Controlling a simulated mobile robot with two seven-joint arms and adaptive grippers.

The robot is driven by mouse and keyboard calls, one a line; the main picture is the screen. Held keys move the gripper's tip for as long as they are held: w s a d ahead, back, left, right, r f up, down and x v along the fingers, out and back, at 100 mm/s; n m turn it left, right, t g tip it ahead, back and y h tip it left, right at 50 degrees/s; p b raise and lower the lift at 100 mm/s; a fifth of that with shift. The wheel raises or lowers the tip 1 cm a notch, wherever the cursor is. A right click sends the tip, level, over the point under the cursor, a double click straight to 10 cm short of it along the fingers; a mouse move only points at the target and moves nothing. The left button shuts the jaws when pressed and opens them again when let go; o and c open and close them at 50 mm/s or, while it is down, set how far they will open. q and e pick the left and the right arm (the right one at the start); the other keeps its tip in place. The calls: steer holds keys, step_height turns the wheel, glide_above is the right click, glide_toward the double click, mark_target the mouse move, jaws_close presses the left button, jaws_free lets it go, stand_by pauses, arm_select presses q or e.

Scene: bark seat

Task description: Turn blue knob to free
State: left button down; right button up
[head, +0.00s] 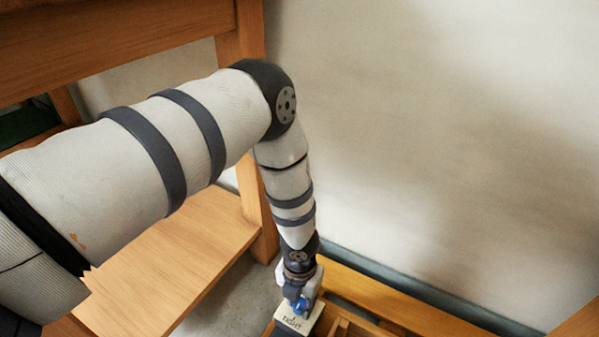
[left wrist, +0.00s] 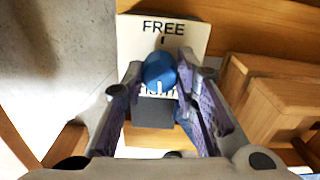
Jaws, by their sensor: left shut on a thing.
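The blue knob (left wrist: 159,72) sits on a pale plate (left wrist: 190,32) marked FREE on the far side in the left wrist view. A second word on the near side is mostly covered by the knob. My left gripper (head: 300,300) reaches down from above and is shut on the knob, with a finger on each side. My right gripper is not in view.
Wooden rails (head: 385,300) run beside the plate, close to the wall (head: 450,150). A wooden bench board (head: 170,265) lies at left under my arm. In the left wrist view a wooden block (left wrist: 280,100) stands right of the gripper. Grey floor (left wrist: 60,60) is clear at left.

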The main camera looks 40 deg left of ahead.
arm_select(q)
steer(key=n, duration=0.4)
steer(key=shift+p, duration=0.4)
steer(key=n, duration=0.5)
steer(key=shift+p, duration=0.4)
steer(key=n+p, duration=0.1)
steer(key=n, duration=0.3)
steer(key=shift+n, duration=0.3)
steer(key=n, duration=0.4)
steer(key=shift+p, duration=0.3)
steer(key=n, duration=0.4)
steer(key=n+p, duration=0.1)
steer(key=n, duration=0.3)
steer(key=shift+n, duration=0.3)
steer(key=n, duration=0.4)
steer(key=shift+n, duration=2.2)
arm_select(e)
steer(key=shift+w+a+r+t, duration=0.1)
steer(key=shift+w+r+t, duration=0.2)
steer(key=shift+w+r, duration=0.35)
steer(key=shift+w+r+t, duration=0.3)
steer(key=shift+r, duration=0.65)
arm_select(q)
steer(key=shift+n, duration=0.3)
